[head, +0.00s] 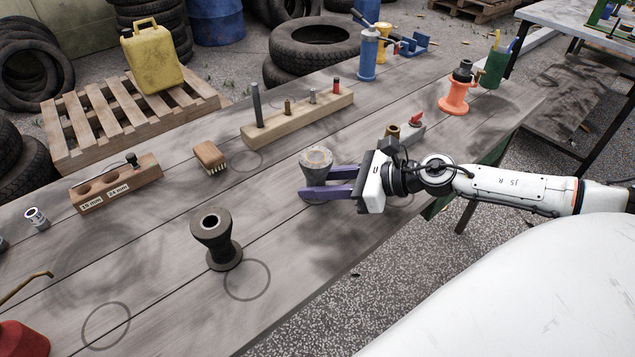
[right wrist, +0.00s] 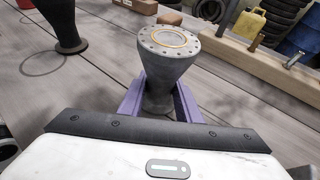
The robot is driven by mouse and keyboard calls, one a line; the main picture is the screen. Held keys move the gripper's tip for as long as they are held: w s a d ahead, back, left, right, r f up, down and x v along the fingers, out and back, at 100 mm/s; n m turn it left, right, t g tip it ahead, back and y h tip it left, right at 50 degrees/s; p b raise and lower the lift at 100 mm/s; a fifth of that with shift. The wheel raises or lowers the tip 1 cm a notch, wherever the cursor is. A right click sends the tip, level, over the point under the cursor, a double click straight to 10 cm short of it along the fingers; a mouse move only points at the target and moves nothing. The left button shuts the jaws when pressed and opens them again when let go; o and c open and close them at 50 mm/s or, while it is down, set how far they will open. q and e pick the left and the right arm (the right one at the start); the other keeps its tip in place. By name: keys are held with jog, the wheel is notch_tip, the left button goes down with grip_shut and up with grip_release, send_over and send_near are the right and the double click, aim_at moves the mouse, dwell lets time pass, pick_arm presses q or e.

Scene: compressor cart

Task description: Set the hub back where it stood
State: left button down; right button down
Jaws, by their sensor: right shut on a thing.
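A grey hub (head: 316,160) with a wide round flange and a narrow waist is between the purple fingers of my right gripper (head: 328,183). In the right wrist view the hub (right wrist: 168,62) stands upright, its flange showing a ring of bolt holes and a brass-coloured ring. My right gripper (right wrist: 160,105) is shut on its narrower part. Its lower end is mostly hidden by the fingers, so I cannot tell whether it touches the bench. A darker spool-shaped hub (head: 214,240) stands upright on the bench, left of and nearer than the held one. My left gripper is not in view.
Drawn circles mark the bench (head: 150,240): one beside the dark hub (head: 247,280), one near the brush (head: 211,156), others front left and under the right arm. A wooden peg block (head: 298,121) stands behind the held hub. An orange stand (head: 454,97) is farther right.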

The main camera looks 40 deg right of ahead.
jog(key=c, duration=1.3)
grip_release()
jog(key=shift+r+p, duration=0.25)
jog(key=shift+p, duration=0.05)
jog(key=shift+s+d, duration=0.3)
jog(key=shift+s, duration=0.2)
jog(key=p+v, duration=0.2)
jog(key=v, duration=0.7)
jog(key=shift+s+d+r, duration=0.1)
jog(key=shift+d+r, duration=0.05)
jog(key=shift+r, duration=0.1)
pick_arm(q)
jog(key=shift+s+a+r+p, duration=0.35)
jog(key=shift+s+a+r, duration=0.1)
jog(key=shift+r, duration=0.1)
pick_arm(e)
jog(key=shift+s+d+r, duration=0.25)
jog(key=shift+s+d, duration=0.15)
jog(key=shift+s, duration=0.15)
